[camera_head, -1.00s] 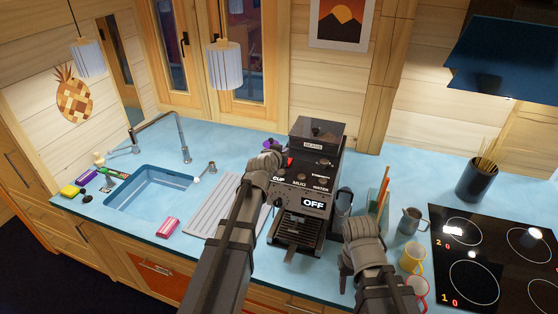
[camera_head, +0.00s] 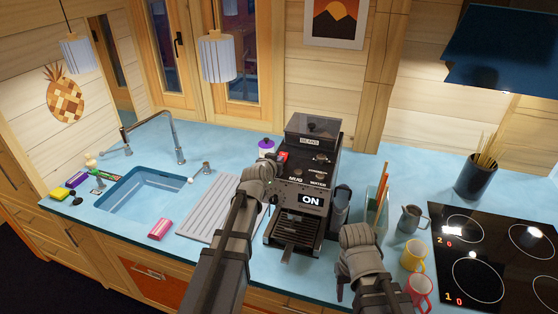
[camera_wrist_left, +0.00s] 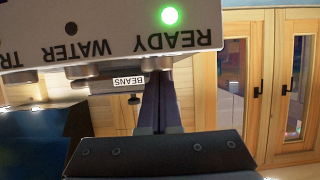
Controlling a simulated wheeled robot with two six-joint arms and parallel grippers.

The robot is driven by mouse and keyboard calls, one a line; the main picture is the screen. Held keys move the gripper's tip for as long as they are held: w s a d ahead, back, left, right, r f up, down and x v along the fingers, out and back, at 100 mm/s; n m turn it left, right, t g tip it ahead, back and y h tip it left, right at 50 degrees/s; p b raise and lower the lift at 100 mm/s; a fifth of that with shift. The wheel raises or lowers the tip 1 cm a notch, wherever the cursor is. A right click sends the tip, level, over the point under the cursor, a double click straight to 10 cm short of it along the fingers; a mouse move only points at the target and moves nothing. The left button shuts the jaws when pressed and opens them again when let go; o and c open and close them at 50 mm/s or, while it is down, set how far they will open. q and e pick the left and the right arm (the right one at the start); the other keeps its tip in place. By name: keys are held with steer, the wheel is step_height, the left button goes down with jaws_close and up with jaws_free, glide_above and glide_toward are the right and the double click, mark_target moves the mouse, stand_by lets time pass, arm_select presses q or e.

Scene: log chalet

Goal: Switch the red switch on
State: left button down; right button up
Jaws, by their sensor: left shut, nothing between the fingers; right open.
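The black coffee machine (camera_head: 313,172) stands on the blue counter, and its display (camera_head: 311,201) reads ON. The red switch (camera_head: 283,156) shows on the machine's upper left front, partly hidden by my left gripper (camera_head: 272,163). That gripper is shut and empty, right beside the switch; I cannot tell whether it touches. In the left wrist view its dark fingers (camera_wrist_left: 160,105) lie close to the machine's front panel (camera_wrist_left: 110,40), with a lit green light (camera_wrist_left: 170,16) by the word READY. My right gripper (camera_head: 345,272) is open and empty, low in front of the counter's right part.
A blue sink (camera_head: 150,207) and grey drainboard (camera_head: 203,212) lie to the left. A yellow mug (camera_head: 412,257), a red mug (camera_head: 419,290) and a metal jug (camera_head: 410,218) stand right of my right gripper, before the black cooktop (camera_head: 490,262).

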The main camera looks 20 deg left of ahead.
arm_select(q)
steer(key=shift+r, duration=0.1)
steer(key=shift+r+p, duration=0.7)
steer(key=shift+p, duration=0.15)
steer(key=shift+r, duration=0.15)
steer(key=shift+r+p, duration=0.55)
steer(key=shift+p, duration=0.1)
steer(key=r+p, duration=0.3)
steer(key=shift+s+r, duration=0.1)
steer(key=shift+s, duration=0.2)
steer(key=s, duration=1)
steer(key=shift+a, duration=0.2)
steer(key=shift+r, duration=0.1)
